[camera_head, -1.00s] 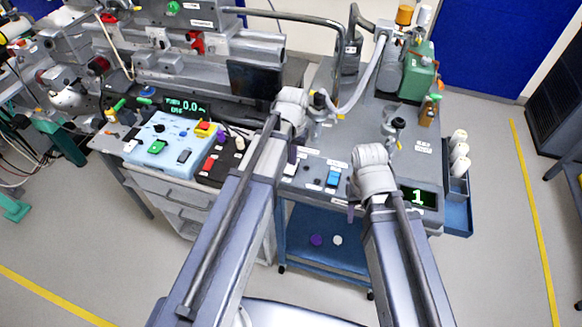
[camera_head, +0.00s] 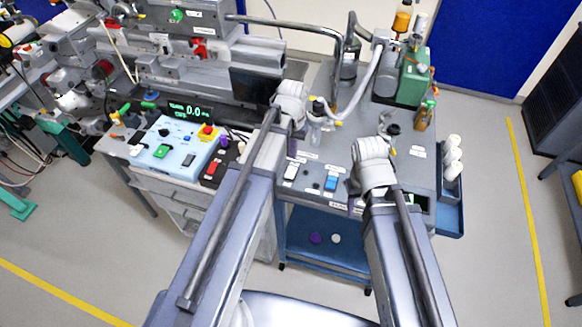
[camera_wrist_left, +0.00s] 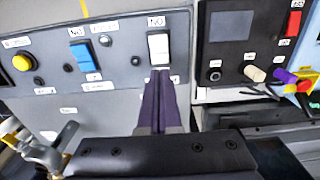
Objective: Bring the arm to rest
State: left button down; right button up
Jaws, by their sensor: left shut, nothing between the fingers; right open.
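My left gripper (camera_wrist_left: 160,75) is shut and empty. In the left wrist view its purple fingers point at the lower end of a white rocker switch (camera_wrist_left: 158,47) on the grey panel; I cannot tell whether they touch it. In the head view my left wrist hangs above the bench, just behind that white switch (camera_head: 291,172), and its fingers are mostly hidden. My right gripper (camera_head: 354,203) is open over the front right of the bench, beside a blue switch (camera_head: 331,183). Its fingers are largely hidden by its wrist.
A light blue control box (camera_head: 175,148) and a black panel with a red switch (camera_head: 211,168) lie to the left. Hoses and a green unit (camera_head: 412,78) stand behind. White rolls (camera_head: 452,158) sit at the right edge.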

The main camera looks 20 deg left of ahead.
pick_arm(q)
jog(key=shift+r, duration=0.55)
pick_arm(e)
jog(key=shift+r, duration=0.6)
pick_arm(q)
jog(key=s+d+f+m+y+b, duration=0.1)
jog(key=s+d+m, duration=0.2)
jog(key=s+d, duration=0.7)
jog(key=s, duration=0.4)
jog(key=shift+s+d+f, duration=0.15)
jog(key=shift+d+f, duration=0.1)
jog(key=shift+f, duration=0.05)
pick_arm(e)
jog(key=shift+f, duration=0.9)
